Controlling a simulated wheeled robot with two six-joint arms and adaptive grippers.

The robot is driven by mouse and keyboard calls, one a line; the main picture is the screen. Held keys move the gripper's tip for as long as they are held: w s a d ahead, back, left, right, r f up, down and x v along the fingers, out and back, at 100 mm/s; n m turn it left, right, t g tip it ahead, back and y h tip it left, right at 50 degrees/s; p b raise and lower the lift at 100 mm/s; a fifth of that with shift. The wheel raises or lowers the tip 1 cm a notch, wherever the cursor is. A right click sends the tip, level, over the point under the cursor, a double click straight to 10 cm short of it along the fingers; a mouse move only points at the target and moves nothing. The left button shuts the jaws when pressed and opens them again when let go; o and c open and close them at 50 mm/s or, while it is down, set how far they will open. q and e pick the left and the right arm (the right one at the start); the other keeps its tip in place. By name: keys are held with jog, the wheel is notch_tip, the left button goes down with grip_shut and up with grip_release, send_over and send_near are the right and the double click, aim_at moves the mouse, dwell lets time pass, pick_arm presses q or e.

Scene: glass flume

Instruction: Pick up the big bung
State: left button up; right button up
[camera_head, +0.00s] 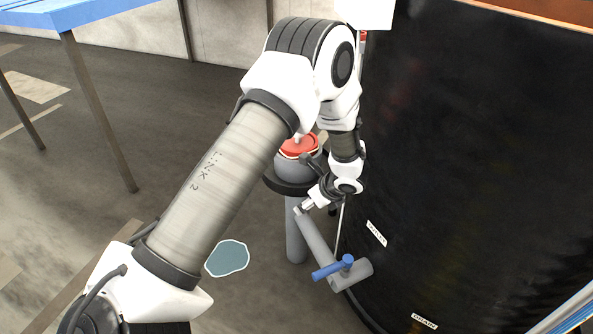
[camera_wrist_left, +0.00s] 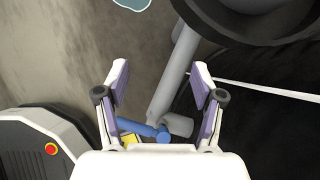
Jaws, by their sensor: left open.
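A red round piece with a pale rim and a small knob (camera_head: 298,147) sits on top of a grey rounded body at the middle of the head view. It may be the big bung; I cannot tell for certain. My left arm partly covers it. My left gripper (camera_head: 319,206) is in front of and below it, to the right, beside the black tank wall. In the left wrist view the left gripper (camera_wrist_left: 160,82) is open, with nothing held between its fingers. No bung can be made out there. My right gripper is in neither view.
A grey pipe (camera_head: 318,240) with a blue valve handle (camera_head: 334,268) lies below my left gripper. A dark round collar (camera_wrist_left: 262,28) is close ahead. The black tank (camera_head: 480,160) fills the right side. A puddle (camera_head: 228,258) lies on the floor; a blue table (camera_head: 75,15) stands back left.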

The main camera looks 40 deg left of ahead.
pick_arm(q)
jog(key=w+a+r+m+t+y+b, duration=0.1)
jog(key=w+a+r+y, duration=0.1)
jog(key=w+a+r, duration=0.1)
jog(key=w+a+r+t+y+b, duration=0.1)
jog(key=w+a+r+y+b, duration=0.1)
jog(key=w+a+r, duration=0.1)
jog(key=w+a+r+m+t+y+b, duration=0.1)
jog(key=w+a+r+y, duration=0.1)
jog(key=w+a+r, duration=0.2)
jog(key=shift+w+r+m+y+b, duration=0.15)
jog(key=shift+w+r+y+b, duration=0.05)
jog(key=shift+r, duration=0.35)
jog(key=shift+w+r+m+y+b, duration=0.15)
jog(key=shift+r+y, duration=0.05)
jog(key=shift+r, duration=0.3)
jog(key=b+x, duration=0.1)
jog(key=x, duration=0.2)
jog(key=b+x, duration=0.1)
jog(key=x, duration=0.2)
jog(key=shift+f+b, duration=0.35)
jog(key=shift+f, duration=0.15)
jog(key=shift+w+a, duration=0.1)
jog(key=shift+a, duration=0.1)
jog(key=shift+r, duration=0.1)
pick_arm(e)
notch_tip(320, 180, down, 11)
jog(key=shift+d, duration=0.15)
pick_arm(q)
grip_shut()
